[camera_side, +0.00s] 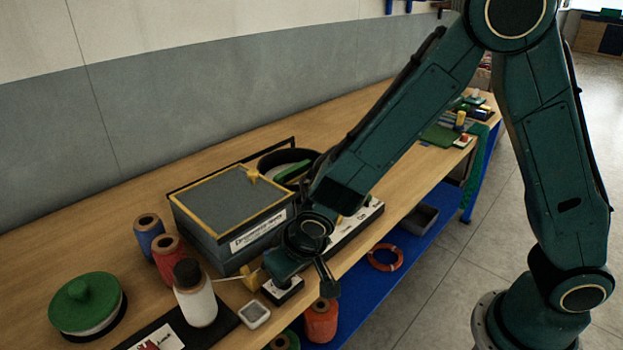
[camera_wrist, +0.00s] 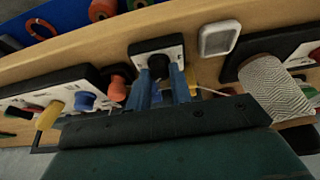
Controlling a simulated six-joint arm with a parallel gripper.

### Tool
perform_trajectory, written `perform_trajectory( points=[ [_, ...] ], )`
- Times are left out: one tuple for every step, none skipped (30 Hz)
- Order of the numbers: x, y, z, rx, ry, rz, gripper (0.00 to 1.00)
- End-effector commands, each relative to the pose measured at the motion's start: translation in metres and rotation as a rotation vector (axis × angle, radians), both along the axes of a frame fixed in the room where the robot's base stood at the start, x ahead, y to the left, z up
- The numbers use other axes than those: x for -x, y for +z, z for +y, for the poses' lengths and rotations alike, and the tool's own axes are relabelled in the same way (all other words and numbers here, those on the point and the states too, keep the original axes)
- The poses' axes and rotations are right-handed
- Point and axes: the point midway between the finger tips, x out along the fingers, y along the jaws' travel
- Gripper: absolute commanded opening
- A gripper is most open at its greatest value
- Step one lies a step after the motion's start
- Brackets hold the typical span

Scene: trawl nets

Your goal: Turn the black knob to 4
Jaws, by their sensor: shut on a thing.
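The black knob (camera_wrist: 158,65) sits on a small white plate with a black base (camera_wrist: 143,47) in the wrist view. My gripper (camera_wrist: 161,82) has its blue fingers on either side of the knob and is shut on it. The plate's marks are too small to read, so the knob's setting cannot be told. In the side view the same plate (camera_side: 284,291) lies near the bench's front edge, with my gripper (camera_side: 279,274) over it. The knob is hidden there behind my wrist.
A small grey-white square dish (camera_side: 254,315) and a white twine cone (camera_side: 197,300) stand close by. A grey box with a yellow-edged lid (camera_side: 232,208) is behind. A panel with a blue knob (camera_wrist: 85,101) and yellow handle (camera_wrist: 48,116) flanks the plate.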

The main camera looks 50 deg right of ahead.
Motion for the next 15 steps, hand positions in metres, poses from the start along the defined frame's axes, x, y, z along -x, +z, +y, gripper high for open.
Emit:
perform_trajectory(
  points=[
    [0.0006,-0.0005,-0.0005,0.002,-0.001,0.002,0.0],
    [0.0006,-0.0005,-0.0005,0.002,-0.001,0.002,0.0],
    [0.0005,-0.0005,-0.0005,0.001,0.0,0.002,0.0],
    [0.0005,-0.0005,-0.0004,0.001,0.001,0.002,0.0],
    [0.0006,-0.0006,-0.0005,0.001,0.001,0.003,0.0],
    [0.0006,-0.0006,-0.0005,0.001,0.001,0.003,0.0],
    [0.0006,-0.0006,-0.0004,0.001,0.001,0.003,0.23],
    [0.0006,-0.0006,-0.0004,0.001,0.001,0.003,0.29],
    [0.0005,-0.0005,-0.0004,0.001,0.001,0.002,0.37],
    [0.0005,-0.0005,-0.0003,0.001,0.001,0.002,0.43],
    [0.0005,-0.0005,-0.0003,0.001,0.001,0.002,0.43],
    [0.0004,-0.0005,-0.0003,0.001,0.002,0.002,0.43],
    [0.0004,-0.0005,-0.0003,0.001,0.002,0.002,0.43],
    [0.0004,-0.0005,-0.0002,0.001,0.002,0.002,0.43],
    [0.0004,-0.0004,-0.0002,0.001,0.002,0.002,0.43]
  ],
)
